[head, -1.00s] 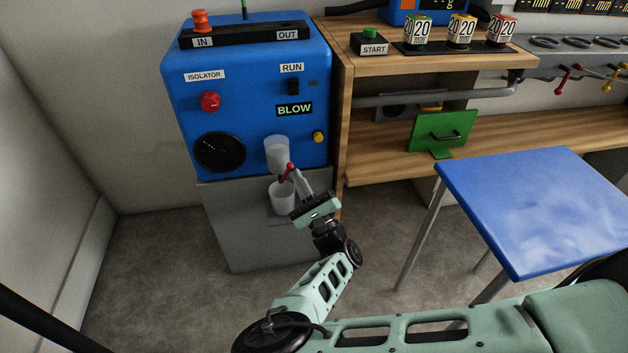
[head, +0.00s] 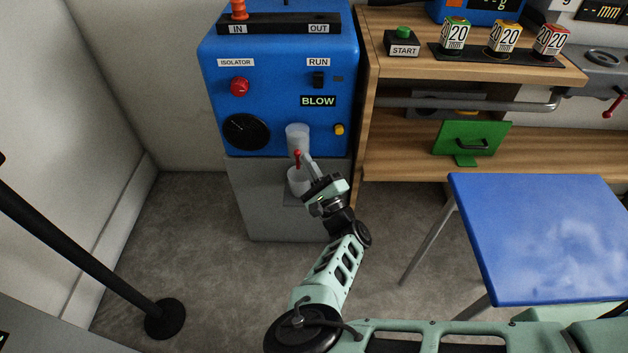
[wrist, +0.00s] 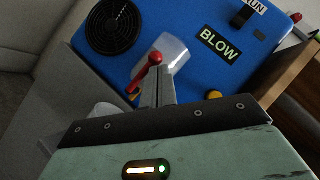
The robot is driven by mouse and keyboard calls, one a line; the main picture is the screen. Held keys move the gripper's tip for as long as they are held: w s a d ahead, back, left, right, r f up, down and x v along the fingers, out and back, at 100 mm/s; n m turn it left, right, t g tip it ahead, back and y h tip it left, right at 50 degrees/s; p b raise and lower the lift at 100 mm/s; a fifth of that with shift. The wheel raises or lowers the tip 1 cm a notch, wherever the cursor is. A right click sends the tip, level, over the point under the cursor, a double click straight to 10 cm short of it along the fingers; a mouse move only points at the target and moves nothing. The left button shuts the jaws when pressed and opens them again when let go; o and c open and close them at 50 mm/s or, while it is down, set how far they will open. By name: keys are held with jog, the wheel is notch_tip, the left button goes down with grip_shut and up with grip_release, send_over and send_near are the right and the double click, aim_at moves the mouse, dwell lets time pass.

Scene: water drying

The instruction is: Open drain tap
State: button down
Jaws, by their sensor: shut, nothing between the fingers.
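The drain tap is a small red lever (head: 297,158) below the clear bowl (head: 297,137) on the front of the blue dryer unit (head: 280,100). In the wrist view the red lever (wrist: 146,72) slants down to the left, its round knob at the upper right. My gripper (head: 306,160) is shut and empty, its fingertips close beside the lever on the right. In the wrist view the fingers (wrist: 157,80) overlap the lever's edge; I cannot tell whether they touch it. A white cup (head: 299,181) stands below the tap, partly hidden by my gripper.
A grey cabinet (head: 255,205) carries the dryer. A wooden bench (head: 400,165) stands to the right, with a blue-topped table (head: 540,240) in front of it. A black post with a round base (head: 165,318) stands at the lower left. Floor between is clear.

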dwell(0.3)
jog(key=c, duration=1.6)
grip_release()
notch_tip(320, 180, up, 8)
jog(key=p, duration=0.2)
jog(key=shift+r+p, duration=0.15)
jog(key=shift+p, duration=0.15)
notch_tip(320, 180, up, 2)
jog(key=shift+s+a+r, duration=0.1)
jog(key=shift+a, duration=0.05)
grip_shut()
jog(key=shift+f, duration=0.25)
